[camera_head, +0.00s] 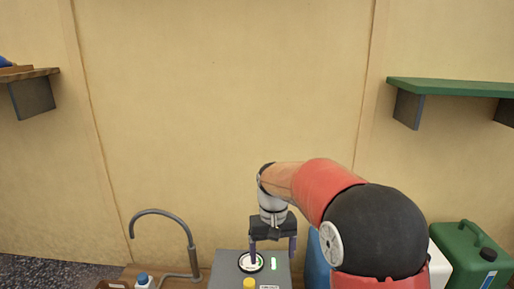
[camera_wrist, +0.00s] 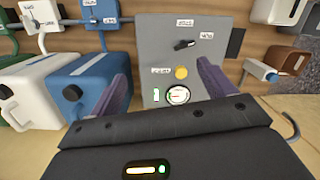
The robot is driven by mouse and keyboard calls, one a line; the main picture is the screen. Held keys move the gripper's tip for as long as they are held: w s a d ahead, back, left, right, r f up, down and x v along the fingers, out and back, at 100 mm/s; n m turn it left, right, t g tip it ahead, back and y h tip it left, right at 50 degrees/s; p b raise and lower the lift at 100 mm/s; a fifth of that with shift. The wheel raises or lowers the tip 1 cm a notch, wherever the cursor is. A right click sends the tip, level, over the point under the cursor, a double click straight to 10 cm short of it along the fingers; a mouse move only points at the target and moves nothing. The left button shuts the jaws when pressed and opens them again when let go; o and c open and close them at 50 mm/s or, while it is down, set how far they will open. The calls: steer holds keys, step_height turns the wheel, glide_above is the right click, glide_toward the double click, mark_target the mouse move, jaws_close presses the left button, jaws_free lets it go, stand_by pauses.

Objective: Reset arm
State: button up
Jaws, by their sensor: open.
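My gripper (camera_head: 273,256) hangs pointing down over the grey control box (camera_head: 222,268) at the bottom of the head view. In the wrist view its two purple fingers (camera_wrist: 158,92) are spread apart with nothing between them. The control box (camera_wrist: 160,40) there shows a yellow button (camera_wrist: 181,73), a round dial (camera_wrist: 177,95), a green light (camera_wrist: 156,95) and a dark knob (camera_wrist: 185,44). I cannot tell whether the fingers touch the box.
A green canister (camera_head: 468,256) and a blue one (camera_head: 316,262) stand right of the box. A curved tap (camera_head: 165,213) rises to its left. A green shelf (camera_head: 450,87) and a wooden shelf (camera_head: 30,75) are on the wall. The wall's middle is clear.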

steer(key=s+d+r+m+t, duration=0.1)
steer(key=s+d+r+t, duration=0.2)
steer(key=s+d+r, duration=0.55)
steer(key=s+d+m+t, duration=0.1)
steer(key=s+d+t, duration=0.2)
steer(key=s, duration=1.2)
steer(key=shift+s+r+t+p, duration=0.15)
steer(key=shift+s+t+p, duration=0.2)
steer(key=shift+s+t, duration=0.05)
